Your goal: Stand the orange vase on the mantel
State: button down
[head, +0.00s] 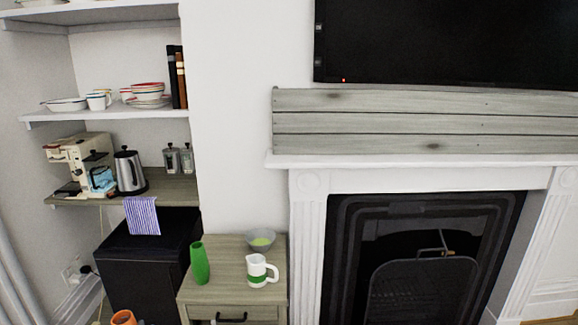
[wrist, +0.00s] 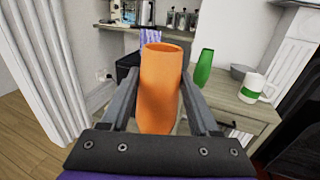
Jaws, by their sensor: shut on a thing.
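The orange vase (wrist: 161,90) stands between the two fingers of my gripper (wrist: 160,105) in the wrist view, and the fingers are shut on it. Its open mouth faces up and it looks roughly upright. In the head view only the rim of the orange vase (head: 123,317) shows at the bottom left edge; my gripper is not seen there. The white mantel (head: 420,158) runs above the fireplace at the right of the head view. Its visible shelf looks bare, with grey planks behind it. The vase is away from the mantel, low and to its left.
A small wooden cabinet (head: 226,268) left of the fireplace holds a green vase (head: 199,263), a white and green mug (head: 260,271) and a grey bowl (head: 261,239). A black fridge (head: 140,262) and shelves with a kettle (head: 129,172) stand further left. A TV (head: 450,40) hangs above the mantel.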

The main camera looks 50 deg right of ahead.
aim_at(288, 159)
jog(key=l, duration=1.75)
